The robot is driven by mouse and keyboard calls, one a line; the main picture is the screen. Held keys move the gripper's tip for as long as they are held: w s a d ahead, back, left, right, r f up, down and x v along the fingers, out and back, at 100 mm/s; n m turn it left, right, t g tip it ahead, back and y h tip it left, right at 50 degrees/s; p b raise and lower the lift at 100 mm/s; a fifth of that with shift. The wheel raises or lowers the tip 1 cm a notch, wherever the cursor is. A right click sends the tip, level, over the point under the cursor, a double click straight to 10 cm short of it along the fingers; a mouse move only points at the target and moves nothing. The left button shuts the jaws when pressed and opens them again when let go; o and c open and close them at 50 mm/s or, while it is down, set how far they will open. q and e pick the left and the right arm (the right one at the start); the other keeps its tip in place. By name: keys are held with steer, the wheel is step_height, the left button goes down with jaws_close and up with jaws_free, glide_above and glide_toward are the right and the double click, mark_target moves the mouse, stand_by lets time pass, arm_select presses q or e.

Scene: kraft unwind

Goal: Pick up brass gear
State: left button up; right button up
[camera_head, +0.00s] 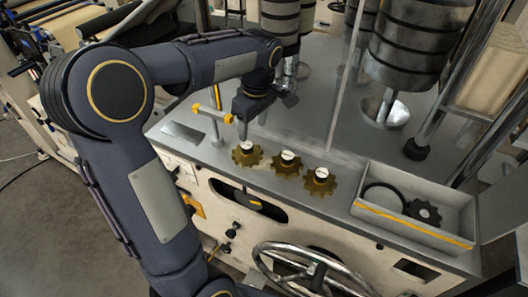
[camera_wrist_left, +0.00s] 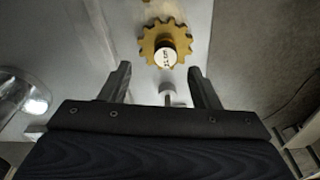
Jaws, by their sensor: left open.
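Three brass gears with white-topped hubs sit in a row on the grey machine top: the left gear (camera_head: 247,158), the middle gear (camera_head: 287,168) and the right gear (camera_head: 319,187). My left gripper (camera_head: 243,135) points down just above the left gear. In the left wrist view one brass gear (camera_wrist_left: 152,47) with a printed white hub cap lies ahead of the open, empty fingers (camera_wrist_left: 163,75). The gap between fingers and gear is hard to judge. My right gripper does not show.
A post with yellow-ended crossbar (camera_head: 213,112) stands left of the gripper. A grey tray (camera_head: 412,231) at right holds a black ring and a dark gear. A handwheel (camera_head: 300,268) sits at the front. Dark rollers (camera_head: 407,45) stand behind.

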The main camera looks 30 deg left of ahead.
mark_target(247, 145)
arm_select(q)
steer(key=f, duration=0.2)
steer(key=a+f, duration=0.1)
steer(key=f, duration=0.1)
steer(key=s+f+p, duration=0.1)
steer(key=f, duration=0.1)
steer(key=shift+a+f, duration=0.2)
steer(key=shift+a, duration=0.05)
steer(key=shift+w+a+f, duration=0.1)
steer(key=shift+f, duration=0.5)
steer(key=shift+r, duration=0.1)
jaws_close()
